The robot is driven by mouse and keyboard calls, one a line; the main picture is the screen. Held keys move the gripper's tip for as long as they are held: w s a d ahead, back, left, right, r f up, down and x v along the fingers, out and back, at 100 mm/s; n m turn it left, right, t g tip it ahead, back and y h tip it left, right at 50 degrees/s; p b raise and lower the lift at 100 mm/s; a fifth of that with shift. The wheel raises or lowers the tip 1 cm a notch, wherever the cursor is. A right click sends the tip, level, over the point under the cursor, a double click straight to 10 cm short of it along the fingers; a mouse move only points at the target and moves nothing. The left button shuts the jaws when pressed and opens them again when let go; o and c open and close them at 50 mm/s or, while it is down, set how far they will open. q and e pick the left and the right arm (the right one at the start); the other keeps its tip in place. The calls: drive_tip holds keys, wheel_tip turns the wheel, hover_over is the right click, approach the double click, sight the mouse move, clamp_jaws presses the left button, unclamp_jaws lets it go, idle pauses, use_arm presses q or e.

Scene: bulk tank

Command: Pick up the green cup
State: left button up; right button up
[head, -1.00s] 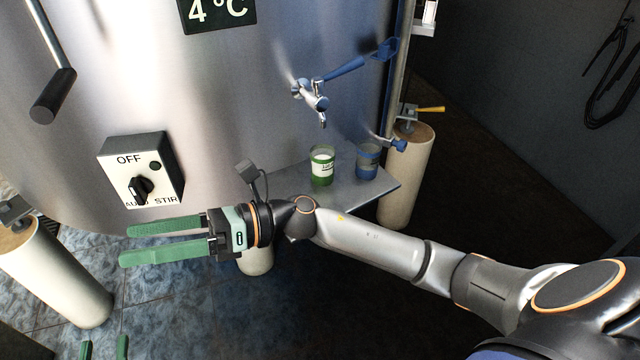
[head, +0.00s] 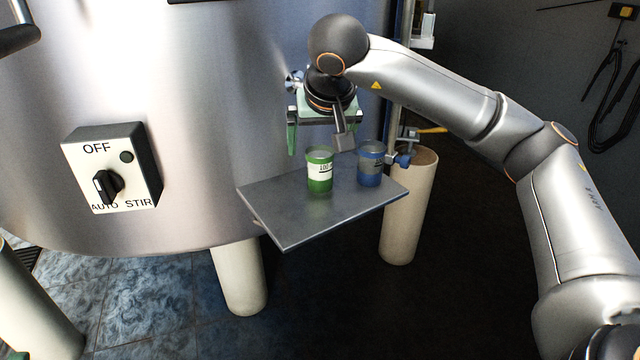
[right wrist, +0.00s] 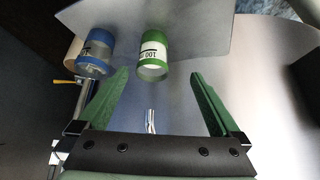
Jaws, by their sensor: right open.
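The green cup (head: 320,172), with a white label, stands upright on the metal shelf (head: 290,222). In the right wrist view the green cup (right wrist: 153,55) lies just beyond the fingertips, roughly between their lines. My right gripper (head: 320,137) is open and empty, above and behind the cup near the tank wall; its wrist partly hides its fingers in the head view. The right gripper (right wrist: 159,76) shows both green fingers spread, apart from the cup. Only a small green bit, perhaps my left gripper (head: 16,356), shows at the bottom left edge.
A blue cup (head: 371,165) stands close to the right of the green one; it also shows in the wrist view (right wrist: 96,50). My right arm mostly hides the tap (head: 293,82). The switch box (head: 112,168) is on the tank, left. The shelf's front is clear.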

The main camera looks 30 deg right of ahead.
sight(320, 172)
drive_tip(key=x, duration=0.2)
drive_tip(key=b+x, duration=0.1)
drive_tip(key=x, duration=0.1)
drive_tip(key=b+x, duration=0.1)
drive_tip(key=x, duration=0.2)
drive_tip(key=shift+d, duration=0.4)
drive_tip(key=b+x, duration=0.1)
drive_tip(key=x, duration=0.1)
drive_tip(key=b+x, duration=0.1)
drive_tip(key=x, duration=0.2)
drive_tip(key=shift+s+f, duration=0.2)
use_arm(q)
drive_tip(key=shift+n, duration=0.3)
drive_tip(key=f, duration=0.4)
drive_tip(key=shift+d+f, duration=0.15)
drive_tip(key=shift+d, duration=0.05)
use_arm(e)
clamp_jaws()
drive_tip(key=shift+r, duration=0.25)
